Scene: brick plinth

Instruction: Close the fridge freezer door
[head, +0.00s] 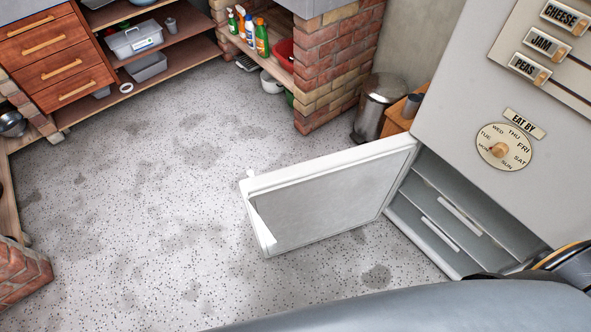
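The freezer door (325,195) stands wide open in the head view. It is a white panel with a grey inner face, swung out to the left over the floor from its hinge side at the fridge. The fridge freezer (465,95) is on the right, with its open lower compartment (455,215) showing drawers or shelves with pale handles. The right part of this compartment is hidden behind dark parts at the lower right. Neither of my grippers shows.
Speckled floor (160,190) is clear left of the door. A metal bin (378,105) stands behind the door beside a brick pillar (335,65). Wooden drawers (55,55) and shelves line the back left. A brick block (20,275) is at the lower left.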

